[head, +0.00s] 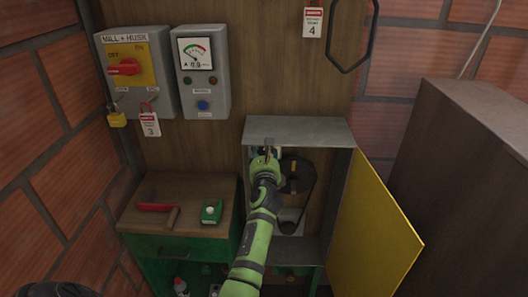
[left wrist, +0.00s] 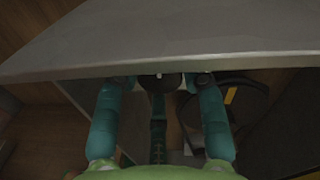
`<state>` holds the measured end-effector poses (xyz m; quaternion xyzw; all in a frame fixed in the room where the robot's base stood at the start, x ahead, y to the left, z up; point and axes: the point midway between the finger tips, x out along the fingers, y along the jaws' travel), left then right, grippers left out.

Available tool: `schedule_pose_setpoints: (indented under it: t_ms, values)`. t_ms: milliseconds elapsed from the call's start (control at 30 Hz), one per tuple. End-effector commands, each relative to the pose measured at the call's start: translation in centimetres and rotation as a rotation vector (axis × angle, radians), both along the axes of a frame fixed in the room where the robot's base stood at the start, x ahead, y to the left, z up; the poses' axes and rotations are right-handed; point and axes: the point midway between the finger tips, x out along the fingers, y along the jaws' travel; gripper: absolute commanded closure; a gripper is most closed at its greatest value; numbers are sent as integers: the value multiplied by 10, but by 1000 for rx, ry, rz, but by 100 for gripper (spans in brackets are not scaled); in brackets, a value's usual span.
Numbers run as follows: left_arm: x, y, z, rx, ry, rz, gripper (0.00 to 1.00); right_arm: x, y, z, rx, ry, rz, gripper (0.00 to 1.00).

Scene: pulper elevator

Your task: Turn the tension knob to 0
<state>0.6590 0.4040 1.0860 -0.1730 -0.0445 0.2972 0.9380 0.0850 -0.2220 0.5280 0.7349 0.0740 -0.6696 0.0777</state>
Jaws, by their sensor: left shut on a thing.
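My left gripper (head: 266,157) reaches into the upper left of an open grey cabinet (head: 297,128). In the left wrist view its two teal fingers (left wrist: 160,82) stand on either side of a dark round knob (left wrist: 167,80) and are shut on it, just under the cabinet's top plate. The knob has a small white mark near its upper edge. A dark slotted piece (left wrist: 158,135) runs below the knob between the fingers. In the head view my gripper hides the knob, and I cannot read its setting.
A dark belt (head: 308,195) runs beside my left arm inside the cabinet. The yellow door (head: 375,230) stands open to the right. A bench (head: 150,222) at left holds a red-handled tool (head: 158,208) and a green box (head: 212,211). A switch box (head: 128,70) and meter box (head: 203,88) hang above.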

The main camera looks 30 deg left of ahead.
Motion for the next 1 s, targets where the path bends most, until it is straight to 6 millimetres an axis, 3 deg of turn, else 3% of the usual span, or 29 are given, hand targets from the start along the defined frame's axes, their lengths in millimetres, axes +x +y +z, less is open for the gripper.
schedule_pose_setpoints:
  t_ms: [1000]
  values:
    - [-1, 4, 5, -820, -517, -2, 92, -1, 0, -4, 0, 2, 0, 60]
